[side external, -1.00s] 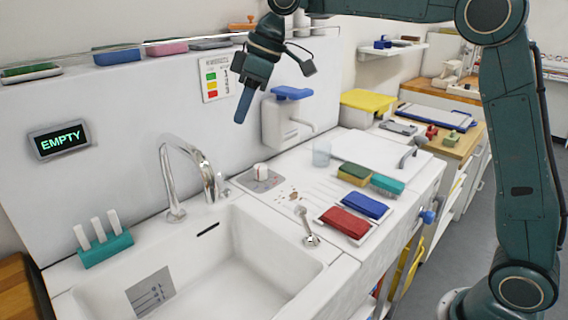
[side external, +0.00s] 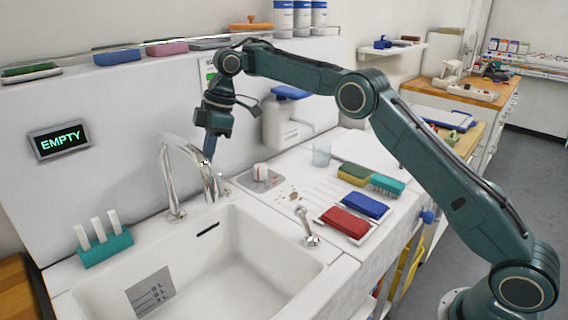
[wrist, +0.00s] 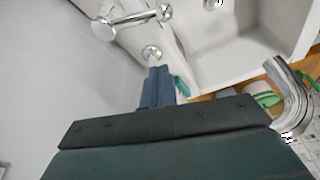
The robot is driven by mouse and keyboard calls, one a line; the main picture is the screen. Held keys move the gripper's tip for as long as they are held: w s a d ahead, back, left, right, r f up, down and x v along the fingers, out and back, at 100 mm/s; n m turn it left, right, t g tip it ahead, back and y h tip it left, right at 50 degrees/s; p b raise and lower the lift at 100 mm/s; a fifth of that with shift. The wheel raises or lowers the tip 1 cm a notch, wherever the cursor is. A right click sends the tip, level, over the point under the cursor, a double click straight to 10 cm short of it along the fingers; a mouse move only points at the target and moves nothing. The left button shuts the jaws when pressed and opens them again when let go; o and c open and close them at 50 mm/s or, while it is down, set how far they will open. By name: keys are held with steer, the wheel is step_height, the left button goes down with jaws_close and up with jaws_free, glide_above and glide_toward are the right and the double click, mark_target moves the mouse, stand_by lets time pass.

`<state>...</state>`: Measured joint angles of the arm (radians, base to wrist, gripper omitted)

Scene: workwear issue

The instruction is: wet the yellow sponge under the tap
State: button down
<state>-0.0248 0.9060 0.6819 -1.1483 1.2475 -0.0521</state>
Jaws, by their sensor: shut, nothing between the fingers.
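The yellow sponge (side external: 354,175), with a green top, lies on the white counter right of the sink in the side view. The chrome tap (side external: 170,180) arches over the back of the sink (side external: 245,260); its curved pipe also shows at the right of the wrist view (wrist: 292,98). My gripper (side external: 209,162) is shut and empty, pointing down close beside the tap spout; I cannot tell whether it touches. Its shut blue fingers (wrist: 158,70) show in the wrist view, in line with a round chrome fitting (wrist: 152,52). The sponge is well to the right of my gripper.
A red block (side external: 345,222) and a blue block (side external: 365,204) lie in a tray, with a teal brush (side external: 388,185) behind. A chrome lever (side external: 306,228) stands by the sink's right rim. A wall display (side external: 60,140) reads EMPTY. The sink basin is clear.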

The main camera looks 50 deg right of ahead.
mark_target(222, 186)
steer(key=shift+a+f, duration=0.1)
steer(key=shift+f, duration=0.05)
steer(key=x, duration=1)
steer(key=shift+s+d+r, duration=0.15)
steer(key=shift+s+d, duration=0.05)
steer(key=shift+d, duration=0.45)
steer(key=shift+s+d+r, duration=0.2)
steer(key=shift+s+d, duration=0.05)
steer(key=shift+d, duration=0.4)
steer(key=shift+s+d+r, duration=0.15)
steer(key=shift+s+d, duration=0.05)
steer(key=shift+d, duration=0.45)
steer(key=shift+s+d+n, duration=0.15)
steer(key=shift+d+n, duration=0.3)
steer(key=shift+n, duration=0.15)
steer(key=shift+s+d, duration=0.2)
steer(key=shift+d, duration=0.15)
